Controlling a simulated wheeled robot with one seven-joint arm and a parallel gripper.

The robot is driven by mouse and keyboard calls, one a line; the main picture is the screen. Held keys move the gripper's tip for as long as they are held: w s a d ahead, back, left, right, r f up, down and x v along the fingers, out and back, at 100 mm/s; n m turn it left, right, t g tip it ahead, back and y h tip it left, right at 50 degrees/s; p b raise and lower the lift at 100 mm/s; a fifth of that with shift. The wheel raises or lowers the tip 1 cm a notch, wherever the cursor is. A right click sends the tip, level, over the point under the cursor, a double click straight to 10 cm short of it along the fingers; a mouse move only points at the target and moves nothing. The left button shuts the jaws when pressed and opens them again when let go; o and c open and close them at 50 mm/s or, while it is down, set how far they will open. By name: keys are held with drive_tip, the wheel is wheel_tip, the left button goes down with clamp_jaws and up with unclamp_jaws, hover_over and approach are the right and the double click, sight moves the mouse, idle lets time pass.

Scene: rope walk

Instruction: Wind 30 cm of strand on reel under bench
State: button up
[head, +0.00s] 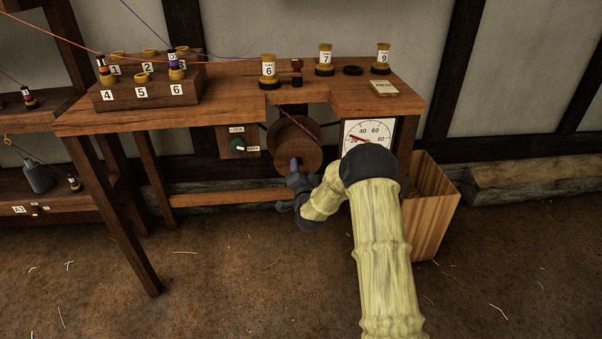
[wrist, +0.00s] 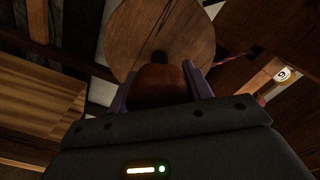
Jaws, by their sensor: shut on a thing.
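The round wooden reel (head: 297,140) hangs under the bench (head: 225,78), below a notch in the top's front edge. Its disc face (wrist: 160,30) fills the top of the wrist view. My gripper (head: 296,170) is at the reel's lower front. It is shut on the brown crank knob (wrist: 163,84), which sits between the two fingers in the wrist view. A thin dark reddish strand (head: 289,111) runs down towards the reel; a reddish twisted strand (wrist: 234,57) also shows in the wrist view. The white dial (head: 367,136) has a red needle near 20, its lower part hidden by my arm.
A lock plate with a green knob (head: 238,145) is left of the reel. Numbered bobbins (head: 325,60) stand on the bench, several more in a rack (head: 144,98) at left. A wooden bin (head: 432,200) stands right of my arm. The foreground floor is mostly clear.

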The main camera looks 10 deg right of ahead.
drive_tip(key=m, duration=0.6)
drive_tip(key=shift+a+f+b, duration=0.1)
drive_tip(key=shift+f+b, duration=0.15)
drive_tip(key=shift+b, duration=0.1)
drive_tip(key=o, duration=0.8)
drive_tip(key=shift+o, duration=0.8)
drive_tip(key=shift+r, duration=0.15)
drive_tip(key=s+a+p, duration=0.1)
drive_tip(key=s+p, duration=0.2)
drive_tip(key=s, duration=1.4)
drive_tip(key=shift+s+p, duration=0.2)
drive_tip(key=shift+p, duration=0.1)
drive_tip(key=shift+a, duration=0.1)
